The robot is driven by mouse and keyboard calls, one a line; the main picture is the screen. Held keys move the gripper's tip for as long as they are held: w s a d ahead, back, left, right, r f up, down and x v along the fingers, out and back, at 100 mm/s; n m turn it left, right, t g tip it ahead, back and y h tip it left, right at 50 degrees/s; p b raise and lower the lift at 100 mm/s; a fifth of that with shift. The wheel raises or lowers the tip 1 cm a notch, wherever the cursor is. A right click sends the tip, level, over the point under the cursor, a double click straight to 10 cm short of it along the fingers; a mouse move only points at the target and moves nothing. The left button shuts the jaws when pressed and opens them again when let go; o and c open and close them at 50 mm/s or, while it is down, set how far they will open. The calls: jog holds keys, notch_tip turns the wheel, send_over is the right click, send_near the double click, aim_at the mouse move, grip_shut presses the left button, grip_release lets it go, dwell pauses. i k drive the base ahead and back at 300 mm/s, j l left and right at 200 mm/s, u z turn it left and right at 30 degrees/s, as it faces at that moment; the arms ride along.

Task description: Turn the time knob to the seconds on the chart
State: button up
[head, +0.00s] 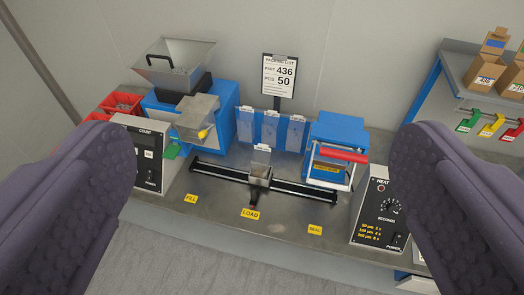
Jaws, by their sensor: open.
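The time knob (390,208) is a dark round dial with white marks around it, on the black front of the heat box (361,226) at the right of the bench. Its pointer is too small to read. A chart in yellow print (370,232) sits low on the same panel; its lines seem to pair 60, 100 and 150 µm with seconds, seemingly 2, 4 and 6. My gripper (262,170) is open and empty, its two purple padded fingers wide apart at the left and right. The right finger is close to the heat box in the picture and covers part of its right side.
A packing list (279,78) reads 436 and PCS 50. A blue sealer (338,135) with a red bar, a rail (215,176) with a small carriage, a hopper (174,63) and a count box (150,180) stand on the bench. Bare bench (270,228) lies in front.

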aim_at(392, 209)
jog(key=z, duration=0.9)
